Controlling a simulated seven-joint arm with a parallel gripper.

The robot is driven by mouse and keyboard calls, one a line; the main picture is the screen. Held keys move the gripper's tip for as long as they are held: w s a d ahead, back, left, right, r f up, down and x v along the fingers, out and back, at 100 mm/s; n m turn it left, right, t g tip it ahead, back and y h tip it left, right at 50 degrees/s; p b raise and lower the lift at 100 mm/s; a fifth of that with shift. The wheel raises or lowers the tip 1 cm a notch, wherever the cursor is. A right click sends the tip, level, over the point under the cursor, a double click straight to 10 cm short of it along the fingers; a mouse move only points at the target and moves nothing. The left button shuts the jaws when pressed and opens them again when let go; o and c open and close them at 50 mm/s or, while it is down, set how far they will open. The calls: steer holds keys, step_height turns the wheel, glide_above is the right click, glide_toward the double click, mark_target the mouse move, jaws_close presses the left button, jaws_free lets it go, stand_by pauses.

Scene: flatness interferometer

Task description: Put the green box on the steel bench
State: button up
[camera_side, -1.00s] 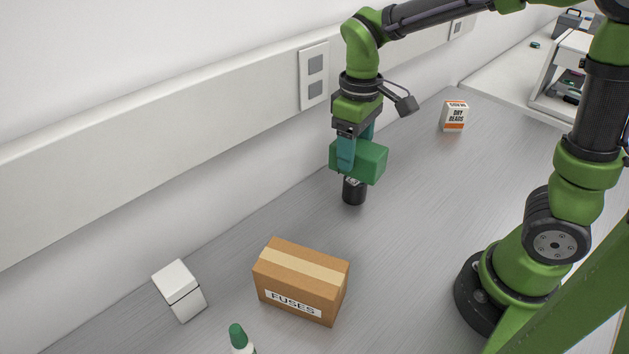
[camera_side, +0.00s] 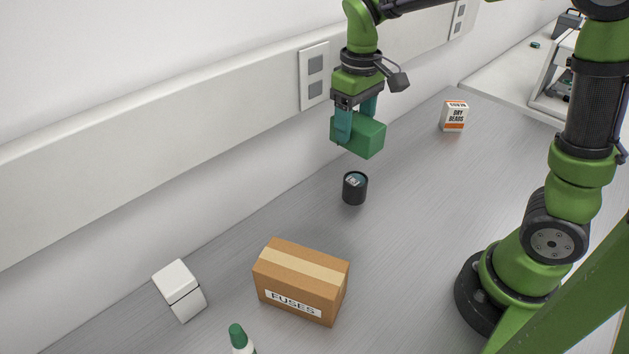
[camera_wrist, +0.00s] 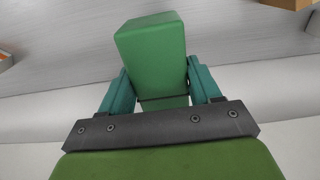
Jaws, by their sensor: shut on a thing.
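The green box (camera_side: 362,137) is held in the air between the teal fingers of my gripper (camera_side: 356,128). In the side view it hangs above and behind a small black cup on the bench, with a gap below it. In the wrist view the green box (camera_wrist: 152,58) sits between both fingers of my gripper (camera_wrist: 157,88) and sticks out beyond them. The steel bench (camera_side: 420,190) is the brushed grey surface below. The lower faces of the box are partly hidden.
The black cup (camera_side: 355,190) stands upright under my gripper. A cardboard fuses box (camera_side: 301,281), a white box (camera_side: 180,290) and a green-capped bottle (camera_side: 238,338) are in front. A dry beads carton (camera_side: 454,116) stands at the back. The bench's middle right is clear.

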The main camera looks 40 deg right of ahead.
steer(key=s+a+f+n, duration=0.6)
steer(key=s+a+f, duration=0.1)
steer(key=s+a, duration=0.1)
steer(key=shift+s+n, duration=0.4)
steer(key=shift+s, duration=0.15)
step_height(320, 180, down, 10)
steer(key=shift+r, duration=0.25)
steer(key=shift+f, duration=0.1)
steer(key=o, duration=1.2)
steer(key=shift+f, duration=0.1)
steer(key=shift+o, duration=0.2)
